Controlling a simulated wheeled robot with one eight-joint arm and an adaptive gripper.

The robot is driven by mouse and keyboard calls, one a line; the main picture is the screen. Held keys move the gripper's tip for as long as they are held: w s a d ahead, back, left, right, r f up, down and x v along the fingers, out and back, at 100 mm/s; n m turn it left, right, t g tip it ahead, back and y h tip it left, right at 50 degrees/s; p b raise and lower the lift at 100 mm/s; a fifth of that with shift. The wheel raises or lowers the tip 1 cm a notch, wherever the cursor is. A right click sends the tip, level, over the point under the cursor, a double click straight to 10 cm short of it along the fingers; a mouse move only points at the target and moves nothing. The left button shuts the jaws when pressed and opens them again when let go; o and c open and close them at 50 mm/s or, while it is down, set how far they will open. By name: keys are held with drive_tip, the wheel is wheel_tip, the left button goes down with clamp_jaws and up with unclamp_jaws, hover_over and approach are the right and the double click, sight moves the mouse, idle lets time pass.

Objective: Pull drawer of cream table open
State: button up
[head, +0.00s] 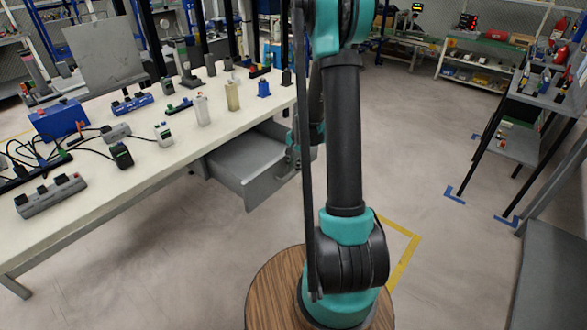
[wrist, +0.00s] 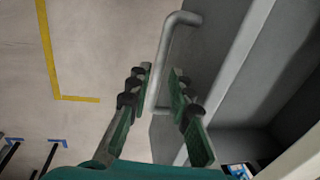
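The cream table (head: 150,168) runs along the left of the head view. Its grey drawer (head: 240,160) is pulled out from under the tabletop, with its hollow inside showing. In the wrist view the drawer's front panel (wrist: 215,45) carries a grey bar handle (wrist: 167,58). My gripper (wrist: 160,72) is at the handle, with one finger on either side of it. The fingers are apart, and a gap shows between the handle and the right finger. In the head view my gripper (head: 292,150) is beside the drawer front, partly hidden by my arm.
Bottles, a blue box (head: 58,119) and power strips (head: 50,195) with cables stand on the tabletop. A dark-legged shelf (head: 535,95) stands at the right. The floor (head: 440,240) is clear between them, with yellow tape marks.

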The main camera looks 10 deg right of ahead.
wheel_tip(320, 180, up, 10)
drive_tip(key=s+d, duration=0.1)
drive_tip(key=shift+s, duration=0.3)
drive_tip(key=s+a+n+t, duration=0.1)
drive_tip(key=s+n, duration=0.4)
drive_tip(key=s, duration=0.7)
drive_tip(key=s+a+n+t+h, duration=0.1)
drive_tip(key=s+a+n, duration=0.2)
drive_tip(key=s, duration=0.9)
drive_tip(key=n, duration=0.2)
drive_tip(key=shift+a+f+n, duration=0.2)
drive_tip(key=shift+a+n, duration=0.05)
drive_tip(key=shift+n, duration=0.15)
